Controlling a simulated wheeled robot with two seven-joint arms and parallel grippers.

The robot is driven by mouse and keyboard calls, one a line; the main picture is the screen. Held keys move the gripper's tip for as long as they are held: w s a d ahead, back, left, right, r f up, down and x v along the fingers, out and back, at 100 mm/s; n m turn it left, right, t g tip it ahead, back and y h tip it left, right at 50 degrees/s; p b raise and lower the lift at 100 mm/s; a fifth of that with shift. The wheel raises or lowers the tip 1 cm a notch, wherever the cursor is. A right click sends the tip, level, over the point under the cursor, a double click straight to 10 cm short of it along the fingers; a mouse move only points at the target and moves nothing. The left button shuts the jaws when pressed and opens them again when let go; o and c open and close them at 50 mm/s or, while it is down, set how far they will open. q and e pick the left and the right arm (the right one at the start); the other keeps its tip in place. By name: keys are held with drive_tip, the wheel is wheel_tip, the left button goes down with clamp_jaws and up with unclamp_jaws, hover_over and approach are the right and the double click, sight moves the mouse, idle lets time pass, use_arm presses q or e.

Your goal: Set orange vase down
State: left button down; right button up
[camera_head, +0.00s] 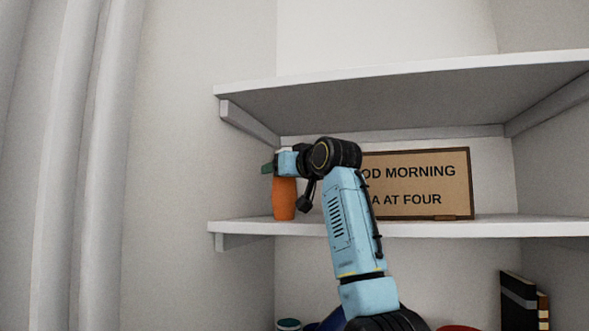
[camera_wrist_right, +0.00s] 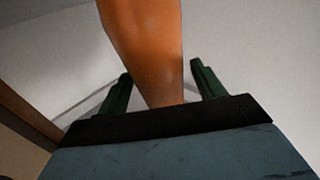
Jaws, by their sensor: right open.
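The orange vase (camera_head: 284,200) stands upright at the left end of the middle white shelf (camera_head: 350,228). Its upper part is hidden behind my right gripper (camera_head: 268,168) in the head view. In the right wrist view the vase (camera_wrist_right: 147,45) rises between the two green fingers of my right gripper (camera_wrist_right: 162,85). The fingers are open, with a gap visible between the vase and the right-hand finger. The left-hand finger is close to the vase; I cannot tell if it touches. My left gripper is not in view.
A framed sign (camera_head: 420,183) stands on the same shelf to the right, partly behind my right arm. An upper shelf (camera_head: 400,95) hangs over the vase. Below are dark books (camera_head: 518,300) and a small jar (camera_head: 288,325). A wall lies left of the shelves.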

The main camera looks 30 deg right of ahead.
drive_tip(key=s+a+b, duration=0.1)
drive_tip(key=s+b, duration=0.4)
drive_tip(key=s, duration=0.7)
drive_tip(key=shift+b, duration=0.3)
